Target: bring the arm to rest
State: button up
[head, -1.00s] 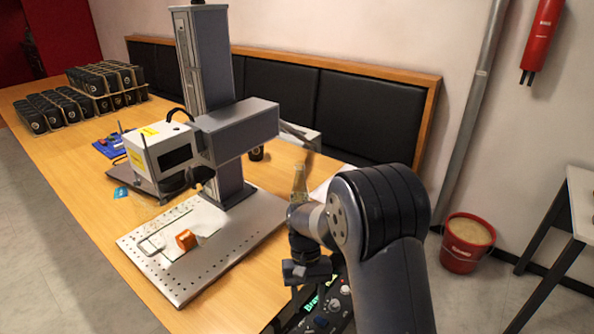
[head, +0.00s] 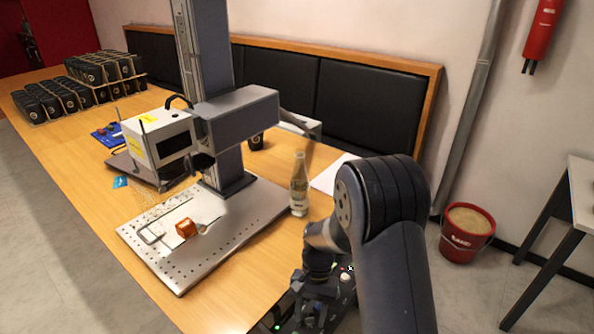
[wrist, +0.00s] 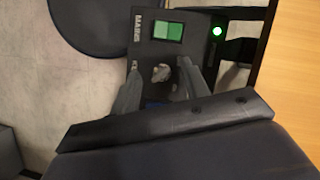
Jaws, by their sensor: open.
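My arm (head: 385,220) stands at the right front of the table, its forearm bent down toward the table's right edge. My gripper (head: 308,320) is low at the bottom of the head view, over a dark control box with a green light. In the wrist view my gripper's two grey fingers (wrist: 160,85) stand apart with a gap between them. Nothing shows held between them.
The laser marker (head: 225,110) stands over a perforated metal plate (head: 165,270) carrying an orange block (head: 186,228). A glass bottle (head: 299,185) stands just beyond my arm. Black packs (head: 75,85) fill the table's far left. A red bucket (head: 467,232) stands on the floor at right.

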jog(key=m+y, duration=0.1)
jog(key=m, duration=0.2)
jog(key=m+t+y+b, duration=0.1)
jog(key=m, duration=0.2)
jog(key=shift+s+d+m, duration=0.1)
jog(key=shift+d+m, duration=0.1)
jog(key=shift+m, duration=0.2)
jog(key=m+t+b, duration=0.1)
jog(key=m, duration=0.2)
jog(key=m+t+y+b, duration=0.1)
jog(key=m, duration=0.2)
jog(key=shift+s+m+t, duration=0.2)
jog(key=shift+m+t, duration=0.2)
jog(key=shift+v, duration=1.15)
jog(key=shift+d, duration=0.1)
